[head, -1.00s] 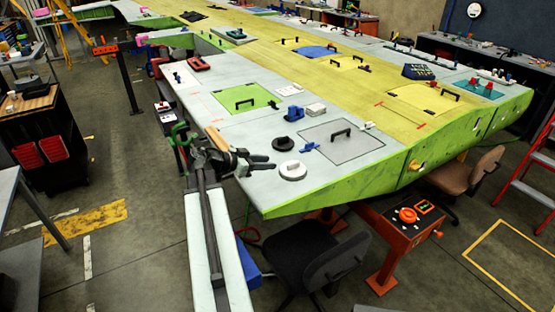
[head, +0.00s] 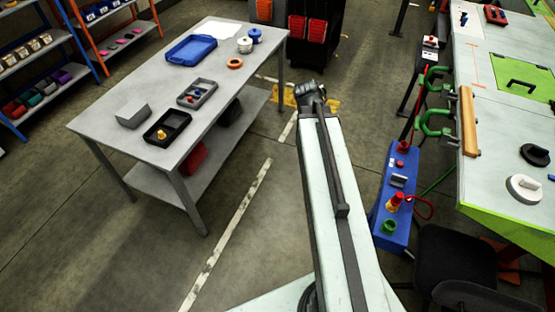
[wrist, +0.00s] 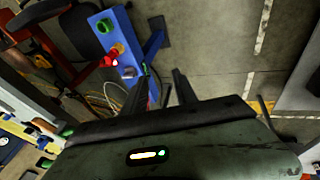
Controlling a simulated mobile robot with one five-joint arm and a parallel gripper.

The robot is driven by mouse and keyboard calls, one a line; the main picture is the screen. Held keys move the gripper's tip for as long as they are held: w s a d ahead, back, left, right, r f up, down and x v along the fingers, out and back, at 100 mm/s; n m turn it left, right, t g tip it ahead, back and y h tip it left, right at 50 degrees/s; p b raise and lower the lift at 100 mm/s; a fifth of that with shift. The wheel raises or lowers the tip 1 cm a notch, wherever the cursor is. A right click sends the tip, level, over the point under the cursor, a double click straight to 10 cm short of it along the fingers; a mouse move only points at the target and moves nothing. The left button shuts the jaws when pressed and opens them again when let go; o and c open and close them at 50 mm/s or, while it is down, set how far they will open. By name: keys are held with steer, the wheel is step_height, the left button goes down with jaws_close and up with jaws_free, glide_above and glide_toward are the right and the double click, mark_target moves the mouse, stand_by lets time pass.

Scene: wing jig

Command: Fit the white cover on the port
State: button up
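A round white cover (head: 524,188) with a raised grip lies on the pale wing surface at the right edge of the head view. A round black cover (head: 535,155) with a similar grip lies just behind it. My gripper (wrist: 160,84) shows two dark fingers apart with nothing between them in the wrist view. In the head view my wrist is over the floor, between the grey table and the wing, well left of the white cover. I cannot pick out the port in these views.
A grey table (head: 140,95) with trays and small parts stands at the left. A blue unit (head: 395,215) with coloured fittings stands beside the wing. Green clamps (head: 437,120) and a wooden bar (head: 468,120) line the wing edge. A dark chair (head: 455,265) is below it.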

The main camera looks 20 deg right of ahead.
steer(key=w+a+f+n+y, duration=0.1)
steer(key=a+n, duration=0.3)
steer(key=a, duration=1)
steer(key=w+a+f+n+y, duration=0.1)
steer(key=a+n, duration=0.4)
steer(key=a, duration=0.9)
steer(key=w+y, duration=0.1)
steer(key=y, duration=0.1)
steer(key=shift+w+n+t+y, duration=0.2)
steer(key=shift+n+t+y, duration=0.1)
steer(key=shift+t, duration=0.1)
steer(key=shift+f+b, duration=0.85)
steer(key=shift+b, duration=0.05)
